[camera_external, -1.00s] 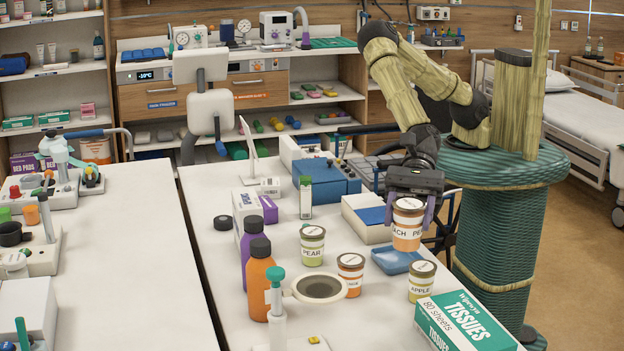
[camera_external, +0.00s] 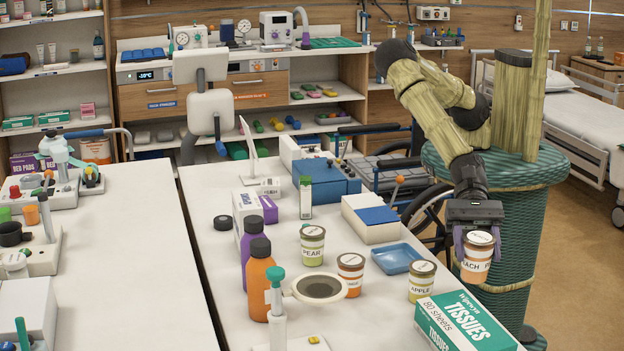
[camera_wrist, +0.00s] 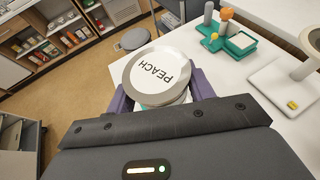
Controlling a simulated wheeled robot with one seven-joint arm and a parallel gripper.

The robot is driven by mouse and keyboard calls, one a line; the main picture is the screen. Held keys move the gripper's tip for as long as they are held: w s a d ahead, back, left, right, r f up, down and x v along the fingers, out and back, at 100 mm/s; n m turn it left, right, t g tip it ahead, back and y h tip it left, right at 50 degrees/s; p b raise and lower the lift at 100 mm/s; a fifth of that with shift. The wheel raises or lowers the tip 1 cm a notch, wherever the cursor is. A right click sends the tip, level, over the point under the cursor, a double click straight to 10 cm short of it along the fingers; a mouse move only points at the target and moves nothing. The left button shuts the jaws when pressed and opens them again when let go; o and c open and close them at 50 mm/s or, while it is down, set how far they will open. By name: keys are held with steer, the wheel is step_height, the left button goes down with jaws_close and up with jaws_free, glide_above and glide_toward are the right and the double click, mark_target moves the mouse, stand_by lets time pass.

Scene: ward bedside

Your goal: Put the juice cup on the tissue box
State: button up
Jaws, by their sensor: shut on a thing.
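The held juice cup (camera_external: 476,268) has a white lid and an orange-and-white label; the lid reads PEACH in the wrist view (camera_wrist: 158,75). My gripper (camera_external: 478,240) is shut on it, with purple fingers on either side. The tissue box (camera_external: 465,322), white and teal and marked TISSUES, lies at the table's front right, below and left of the cup. Its top shows no object on it.
Other cups stand on the table: APPLE (camera_external: 422,281) just behind the tissue box, PEAR (camera_external: 312,246), and an orange-labelled one (camera_external: 350,274). A blue tray (camera_external: 397,257) lies empty behind APPLE. Orange (camera_external: 259,290) and purple (camera_external: 251,243) bottles stand left. A wheelchair (camera_external: 425,210) is behind.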

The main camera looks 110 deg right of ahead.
mark_target(473, 276)
steer(key=shift+f+p, duration=0.65)
steer(key=shift+f, duration=2.45)
step_height(473, 276, down, 4)
steer(key=shift+r+p, duration=0.25)
steer(key=shift+p, duration=0.2)
steer(key=shift+f, duration=0.1)
steer(key=shift+f, duration=0.25)
steer(key=o, duration=1.1)
steer(key=shift+r, duration=0.1)
steer(key=shift+r, duration=0.15)
